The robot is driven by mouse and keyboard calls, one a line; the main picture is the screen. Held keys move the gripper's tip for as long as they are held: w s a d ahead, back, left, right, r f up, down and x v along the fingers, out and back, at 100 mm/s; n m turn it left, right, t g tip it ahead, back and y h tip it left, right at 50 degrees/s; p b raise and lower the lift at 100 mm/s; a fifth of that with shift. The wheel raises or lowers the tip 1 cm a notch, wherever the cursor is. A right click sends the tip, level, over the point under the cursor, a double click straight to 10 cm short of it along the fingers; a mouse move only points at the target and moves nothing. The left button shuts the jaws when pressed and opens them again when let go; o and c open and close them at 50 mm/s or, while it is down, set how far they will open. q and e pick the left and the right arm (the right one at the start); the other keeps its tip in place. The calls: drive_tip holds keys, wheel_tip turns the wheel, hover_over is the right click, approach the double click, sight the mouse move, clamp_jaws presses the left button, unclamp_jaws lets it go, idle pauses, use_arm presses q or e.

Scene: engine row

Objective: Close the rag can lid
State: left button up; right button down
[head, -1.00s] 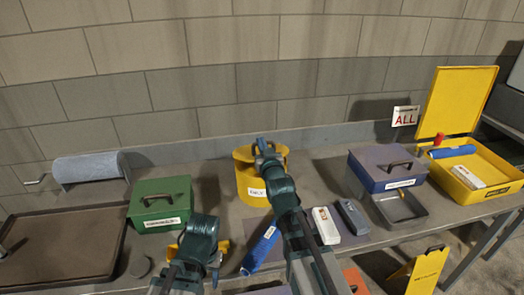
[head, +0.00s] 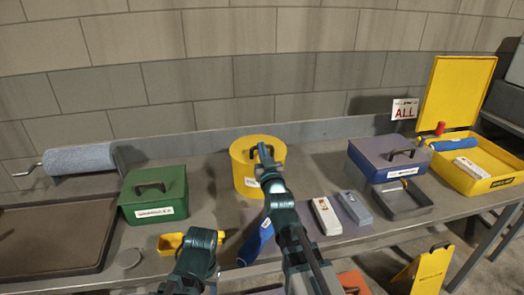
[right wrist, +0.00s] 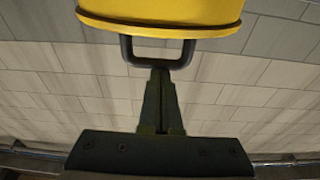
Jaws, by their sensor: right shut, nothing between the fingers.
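The rag can (head: 245,185) is a yellow round can with a white label, near the back of the bench in the head view. Its yellow lid (head: 243,145) lies over the top and looks flat, with a dark loop handle. My right gripper (head: 263,151) is at the lid's handle, shut and empty. In the right wrist view the lid's rim (right wrist: 160,30) is at the top and the handle (right wrist: 127,50) is below it. The shut fingertips (right wrist: 160,74) are right at the handle bar; contact is unclear. My left arm shows at the bottom, but its fingers do not.
A green box (head: 155,205) is left of the can. A blue box (head: 375,170) and a grey tray (head: 402,207) are to the right. A white case (head: 325,216), a grey case (head: 355,208) and a blue roll (head: 254,245) lie nearby. A yellow open-lidded box (head: 480,180) is far right.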

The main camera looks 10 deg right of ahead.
use_arm(q)
drive_tip(key=shift+f, duration=0.2)
use_arm(e)
drive_tip(key=shift+s+f, duration=0.15)
drive_tip(key=shift+f, duration=0.25)
use_arm(q)
drive_tip(key=shift+r, duration=0.15)
use_arm(e)
drive_tip(key=shift+r, duration=0.1)
